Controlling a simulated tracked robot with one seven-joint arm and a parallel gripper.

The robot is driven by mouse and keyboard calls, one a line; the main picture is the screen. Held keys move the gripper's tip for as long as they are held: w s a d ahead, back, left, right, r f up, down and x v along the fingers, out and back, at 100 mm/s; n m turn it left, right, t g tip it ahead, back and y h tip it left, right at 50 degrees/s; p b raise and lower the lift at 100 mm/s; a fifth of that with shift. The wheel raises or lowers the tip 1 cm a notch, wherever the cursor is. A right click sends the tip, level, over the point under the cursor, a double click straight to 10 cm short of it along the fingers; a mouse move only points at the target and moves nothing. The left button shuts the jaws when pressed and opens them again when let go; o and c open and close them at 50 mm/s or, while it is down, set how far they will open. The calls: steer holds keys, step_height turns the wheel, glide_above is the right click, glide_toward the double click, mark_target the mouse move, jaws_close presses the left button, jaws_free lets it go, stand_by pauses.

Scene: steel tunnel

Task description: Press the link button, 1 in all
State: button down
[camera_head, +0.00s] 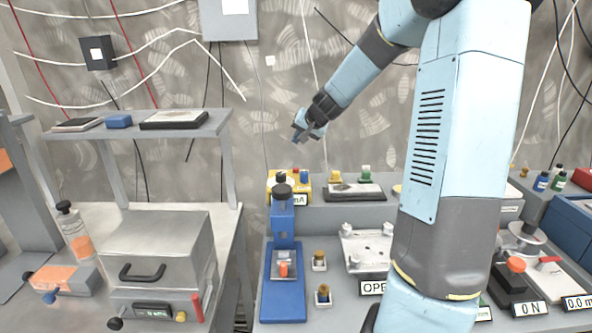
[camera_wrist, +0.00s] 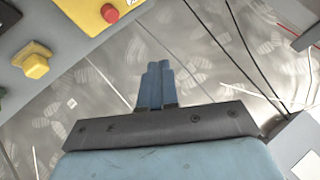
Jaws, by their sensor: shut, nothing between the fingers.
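My gripper (camera_head: 300,134) is raised in front of the back wall, above the rear shelf of the bench. Its blue fingers are together and empty in the wrist view (camera_wrist: 156,84). A red knob or button (camera_wrist: 109,13) on a yellow surface shows at the top of the wrist view, apart from the fingers. A yellow block-shaped knob (camera_wrist: 34,62) is to its left. In the head view a yellow box (camera_head: 275,185) marked "mA", with small red and blue tops, stands below my gripper. I see no readable "link" label, so I cannot tell which part is the link button.
A blue stand (camera_head: 283,245) is at the front middle of the bench. A grey case (camera_head: 155,250) with a black handle is at left, under a raised shelf (camera_head: 140,130). Cables hang along the wall.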

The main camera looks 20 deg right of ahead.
mark_target(298, 169)
steer(key=shift+f, duration=3.7)
steer(key=shift+f, duration=0.15)
steer(key=shift+f, duration=0.2)
steer(key=shift+f, duration=0.45)
steer(key=shift+r, duration=0.9)
steer(key=shift+r, duration=2.5)
steer(key=shift+s, duration=0.1)
